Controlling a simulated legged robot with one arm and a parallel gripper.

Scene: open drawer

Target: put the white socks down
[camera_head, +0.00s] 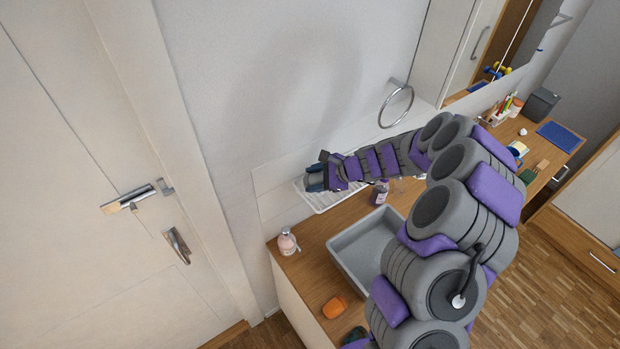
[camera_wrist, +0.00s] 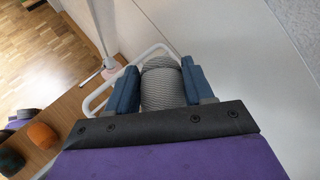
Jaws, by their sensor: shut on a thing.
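The white socks (camera_wrist: 162,90) show in the wrist view as a pale, finely ribbed roll. My gripper (camera_wrist: 160,74) is shut on them, with one blue finger on each side. In the head view my gripper (camera_head: 314,183) is at the far end of the counter, over the white rack (camera_head: 322,207) by the wall. The socks cannot be made out in the head view. The rack's white rim (camera_wrist: 93,101) also shows around the fingers in the wrist view. I cannot tell whether the socks touch the rack.
A grey basin (camera_head: 347,259) is set in the wooden counter (camera_head: 303,275). A pink soap bottle (camera_head: 288,243), a purple bottle (camera_head: 380,194) and an orange item (camera_head: 334,307) stand around it. A towel ring (camera_head: 396,106) hangs on the wall above.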

